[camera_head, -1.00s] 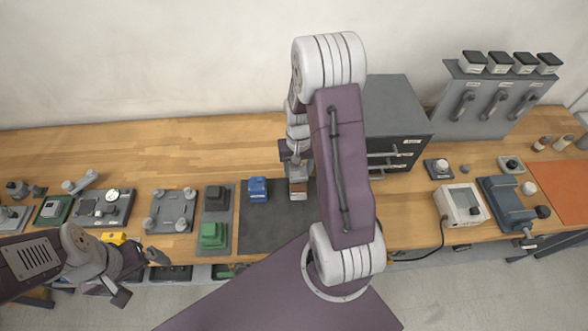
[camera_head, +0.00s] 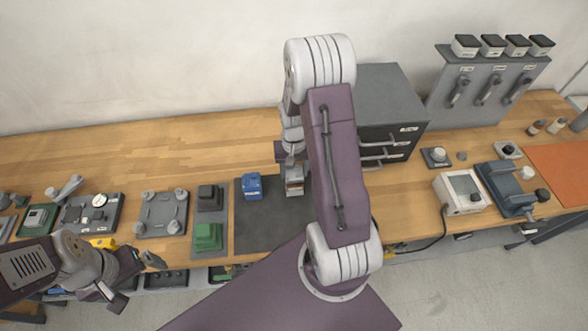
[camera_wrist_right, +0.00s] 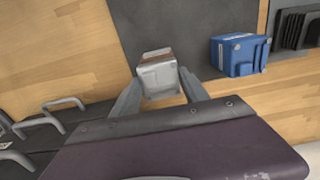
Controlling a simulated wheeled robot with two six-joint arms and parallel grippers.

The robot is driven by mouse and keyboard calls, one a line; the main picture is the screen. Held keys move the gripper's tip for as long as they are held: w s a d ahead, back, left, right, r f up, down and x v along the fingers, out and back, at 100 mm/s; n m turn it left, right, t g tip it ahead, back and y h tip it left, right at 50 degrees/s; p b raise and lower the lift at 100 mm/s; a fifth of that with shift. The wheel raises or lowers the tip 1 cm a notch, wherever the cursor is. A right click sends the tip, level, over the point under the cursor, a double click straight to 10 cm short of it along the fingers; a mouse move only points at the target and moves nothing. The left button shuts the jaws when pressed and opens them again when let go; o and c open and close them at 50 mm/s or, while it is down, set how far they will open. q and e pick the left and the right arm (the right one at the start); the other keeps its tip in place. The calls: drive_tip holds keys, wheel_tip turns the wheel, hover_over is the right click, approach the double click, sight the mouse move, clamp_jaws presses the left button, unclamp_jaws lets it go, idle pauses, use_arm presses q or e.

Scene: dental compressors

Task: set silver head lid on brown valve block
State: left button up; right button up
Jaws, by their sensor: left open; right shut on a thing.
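The silver head lid (camera_wrist_right: 160,82) is a small pale grey block between the two fingers of my right gripper (camera_wrist_right: 157,88), which is shut on it. A brown band (camera_wrist_right: 155,53) shows along its far edge in the wrist view. In the head view the silver piece (camera_head: 295,190) and a brown part show just below my right wrist, at the right side of the dark mat. The brown valve block is largely hidden, and I cannot tell whether the lid rests on it or is above it. My left gripper (camera_head: 135,278) is open and empty at the bench's front left.
A blue block (camera_head: 252,186) stands on the dark mat (camera_head: 262,230), left of the held piece. Dark and green blocks (camera_head: 208,236) stand further left. A grey drawer cabinet (camera_head: 392,100) is close behind my right arm. The mat's front is clear.

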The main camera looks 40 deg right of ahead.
drive_tip(key=shift+f, duration=0.1)
drive_tip(key=shift+f, duration=0.65)
idle(1.1)
idle(1.1)
drive_tip(key=o, duration=2)
